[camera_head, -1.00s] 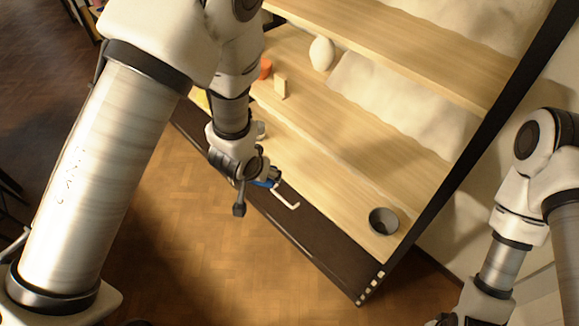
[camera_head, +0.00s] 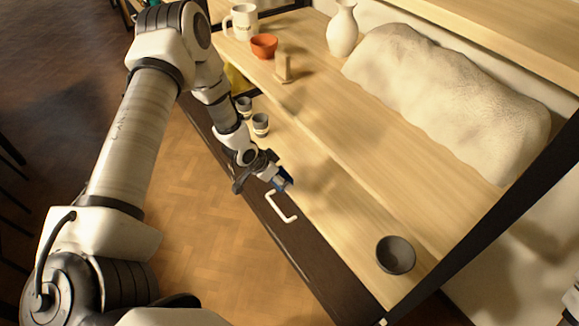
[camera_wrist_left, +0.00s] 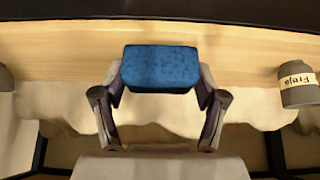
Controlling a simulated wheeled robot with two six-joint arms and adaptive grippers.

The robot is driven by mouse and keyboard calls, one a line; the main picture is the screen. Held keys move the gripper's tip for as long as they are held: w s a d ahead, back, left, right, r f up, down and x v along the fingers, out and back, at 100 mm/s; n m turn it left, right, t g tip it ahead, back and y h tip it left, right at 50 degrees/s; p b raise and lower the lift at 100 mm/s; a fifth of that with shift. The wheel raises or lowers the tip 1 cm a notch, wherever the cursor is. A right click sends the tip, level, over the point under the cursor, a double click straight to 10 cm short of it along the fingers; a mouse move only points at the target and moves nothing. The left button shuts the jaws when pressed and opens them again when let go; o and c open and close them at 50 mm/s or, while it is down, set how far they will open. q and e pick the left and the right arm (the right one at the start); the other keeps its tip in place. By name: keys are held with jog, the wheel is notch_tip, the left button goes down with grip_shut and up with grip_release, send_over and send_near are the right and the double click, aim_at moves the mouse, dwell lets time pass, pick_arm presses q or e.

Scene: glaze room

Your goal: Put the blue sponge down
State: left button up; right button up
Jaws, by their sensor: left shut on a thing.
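The blue sponge (camera_wrist_left: 160,68) is held between the two fingers of my left gripper (camera_wrist_left: 160,84) in the left wrist view. In the head view, my left gripper (camera_head: 277,178) is at the front edge of the lower wooden shelf (camera_head: 335,215), just above a white drawer handle. Only a small dark blue part of the sponge (camera_head: 284,184) shows there, at the fingertips. I cannot tell whether the sponge touches the board.
Two small grey cups (camera_head: 260,124) stand left of the gripper; one labelled "Freja" (camera_wrist_left: 298,88) shows in the wrist view. A dark bowl (camera_head: 396,254) is at the right. Behind are an orange bowl (camera_head: 264,46), mug (camera_head: 242,21) and vase (camera_head: 342,30). Board between gripper and dark bowl is clear.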

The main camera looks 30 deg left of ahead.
pick_arm(q)
jog(key=p, duration=0.2)
send_over(291, 167)
jog(key=s, duration=0.2)
jog(key=shift+a+f, duration=0.35)
jog(key=shift+f, duration=0.1)
jog(key=f, duration=0.3)
jog(key=shift+w+f, duration=0.2)
jog(key=shift+f, duration=0.2)
jog(key=shift+b, duration=0.3)
jog(key=shift+s+f, duration=0.1)
jog(key=shift+f, duration=0.05)
jog(key=o, duration=1.1)
